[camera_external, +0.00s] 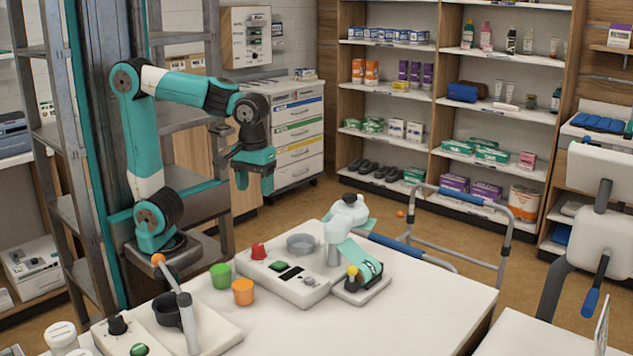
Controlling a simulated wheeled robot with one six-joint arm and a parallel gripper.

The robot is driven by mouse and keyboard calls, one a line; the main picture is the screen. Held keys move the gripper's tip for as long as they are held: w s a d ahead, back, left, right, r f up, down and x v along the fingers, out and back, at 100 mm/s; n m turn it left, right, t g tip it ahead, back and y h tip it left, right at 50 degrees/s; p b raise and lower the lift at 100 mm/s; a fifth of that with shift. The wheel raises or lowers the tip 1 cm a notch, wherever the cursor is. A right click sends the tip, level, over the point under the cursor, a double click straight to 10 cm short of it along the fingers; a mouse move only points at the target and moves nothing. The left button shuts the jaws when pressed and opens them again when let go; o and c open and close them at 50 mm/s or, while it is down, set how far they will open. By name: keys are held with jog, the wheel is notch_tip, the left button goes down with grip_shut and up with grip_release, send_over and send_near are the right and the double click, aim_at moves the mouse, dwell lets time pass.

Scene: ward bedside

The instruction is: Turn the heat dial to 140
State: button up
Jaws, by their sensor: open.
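A black knob (117,324) stands on a low white panel (222,336) at the front left of the table, and it looks like a dial. No numbers or pointer can be read on it, so its setting cannot be told. Which knob is the heat dial cannot be told for sure. My gripper (254,184) hangs open and empty in the air behind the table, pointing down, apart from both knobs.
The front-left panel also bears a green button (139,349), a dark round cup (168,310) and a lever with an orange ball (158,259). A pump-like device (360,284) is right. The table's right front is bare.

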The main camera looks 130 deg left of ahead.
aim_at(258, 245)
notch_tip(258, 245, down, 17)
jog(key=b, duration=0.3)
jog(key=shift+f, duration=0.15)
jog(key=c, duration=0.9)
